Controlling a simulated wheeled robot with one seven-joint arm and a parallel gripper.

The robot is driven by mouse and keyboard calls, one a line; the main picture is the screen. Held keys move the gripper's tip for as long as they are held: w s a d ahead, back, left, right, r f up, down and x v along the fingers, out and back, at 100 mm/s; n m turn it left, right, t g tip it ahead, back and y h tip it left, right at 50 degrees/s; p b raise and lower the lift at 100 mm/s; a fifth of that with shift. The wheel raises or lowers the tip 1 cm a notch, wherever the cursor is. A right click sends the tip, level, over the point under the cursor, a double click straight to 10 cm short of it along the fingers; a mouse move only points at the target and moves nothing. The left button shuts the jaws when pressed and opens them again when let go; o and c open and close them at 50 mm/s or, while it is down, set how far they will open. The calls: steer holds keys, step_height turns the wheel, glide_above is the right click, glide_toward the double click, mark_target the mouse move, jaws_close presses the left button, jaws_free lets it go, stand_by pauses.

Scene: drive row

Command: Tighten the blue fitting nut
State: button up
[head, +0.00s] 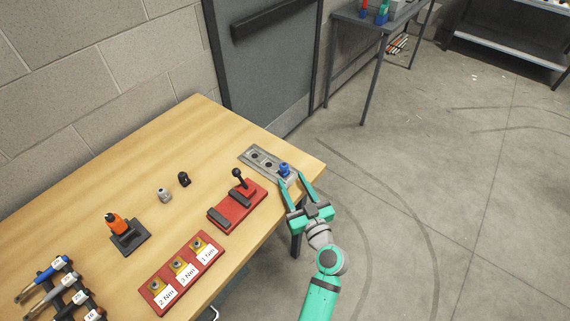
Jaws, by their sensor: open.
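The blue fitting nut (284,169) sits on the right end of a grey metal plate (258,153) near the table's right corner. The plate has round dark openings to the left of the nut. My gripper (293,178) is open, with its two teal fingers pointing toward the nut from the front right. The fingertips are near the nut, one on each side in the picture; I cannot tell whether they touch it. No thing shows between the fingers apart from the nut area.
On the wooden table (200,125) stand a red base with a black lever (237,203), a red block with Nm labels (182,271), an orange-handled tool (117,224), a grey fitting (164,195), a black fitting (184,179) and racked tools (52,268). Open floor lies right.

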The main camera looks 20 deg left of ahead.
mark_target(285, 170)
steer(key=x, duration=0.8)
steer(key=shift+s, duration=0.1)
steer(key=shift+f, duration=0.1)
steer(key=c, duration=1.1)
